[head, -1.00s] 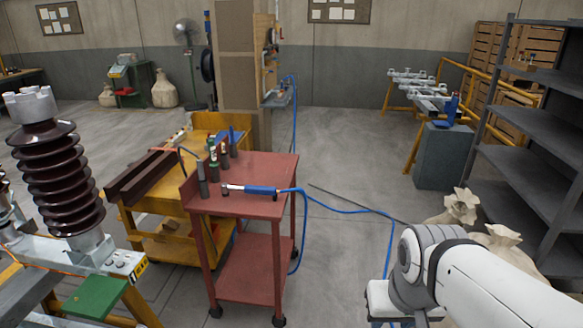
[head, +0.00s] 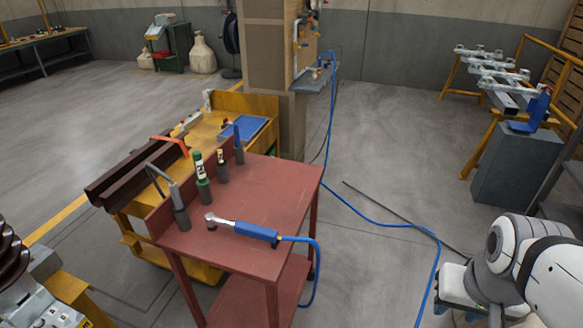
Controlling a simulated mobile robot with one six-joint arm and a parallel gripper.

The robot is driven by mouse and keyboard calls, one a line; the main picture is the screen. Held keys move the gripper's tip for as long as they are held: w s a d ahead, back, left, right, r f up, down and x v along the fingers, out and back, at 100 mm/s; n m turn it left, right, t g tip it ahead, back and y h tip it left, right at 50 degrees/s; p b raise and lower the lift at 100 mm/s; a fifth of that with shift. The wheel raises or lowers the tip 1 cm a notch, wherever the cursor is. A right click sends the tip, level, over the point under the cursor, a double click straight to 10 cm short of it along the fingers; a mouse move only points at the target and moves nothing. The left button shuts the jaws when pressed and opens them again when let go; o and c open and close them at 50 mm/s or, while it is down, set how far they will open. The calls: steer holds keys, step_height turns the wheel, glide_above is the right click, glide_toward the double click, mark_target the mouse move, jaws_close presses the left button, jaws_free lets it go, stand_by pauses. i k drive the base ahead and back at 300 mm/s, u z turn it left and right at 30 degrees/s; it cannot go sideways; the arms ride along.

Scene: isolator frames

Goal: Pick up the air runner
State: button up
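The air runner (head: 243,229) is a blue-handled ratchet-like tool with a silver head at its left end. It lies on the top of the red cart (head: 282,187), near the front edge. A blue hose runs from its right end over the cart's edge. My white and grey arm shows at the lower right, apart from the cart. The fingers of my gripper are not visible.
Several upright tools in holders, including a green bottle-like one (head: 202,180), line the cart's left side. A yellow cart (head: 262,103) stands behind. The blue hose (head: 383,222) trails across the floor at right. A grey cabinet (head: 515,168) stands at far right. Floor between is otherwise open.

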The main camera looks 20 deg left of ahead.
mark_target(257, 231)
steer(key=u, duration=0.55)
steer(key=i, duration=0.9)
steer(key=u, duration=0.6)
steer(key=k, duration=0.9)
steer(key=u, duration=0.2)
steer(key=i, duration=0.9)
steer(key=z, duration=0.05)
